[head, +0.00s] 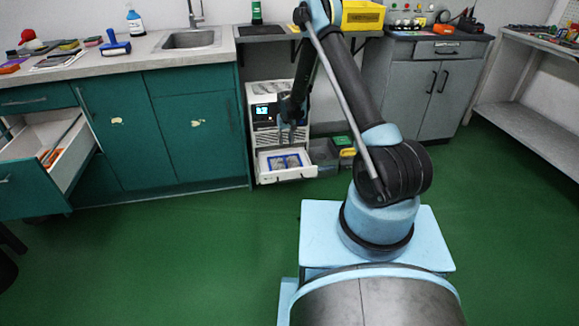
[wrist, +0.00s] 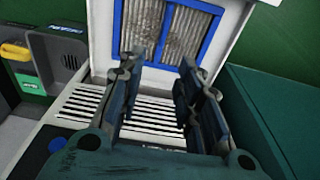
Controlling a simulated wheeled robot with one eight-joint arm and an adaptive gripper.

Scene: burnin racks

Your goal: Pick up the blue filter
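The blue filter (head: 285,162) lies in the pulled-out white drawer (head: 297,174) at the bottom of a white machine (head: 263,103). In the wrist view the filter (wrist: 190,32) shows a blue frame around dirty grey mesh panels; its far edge is cut off by the picture's top. My gripper (wrist: 163,66) is open, its two fingers apart with nothing between them. The fingertips appear over the near edge of the filter, and I see no contact. In the head view my gripper (head: 291,130) hangs in front of the machine, above the drawer.
A dark bin (head: 322,152) and a green bin with a yellow part (head: 346,153) stand right of the drawer. Teal cabinets (head: 195,122) stand to the left, with another drawer open (head: 60,150) at far left. The green floor in front is clear.

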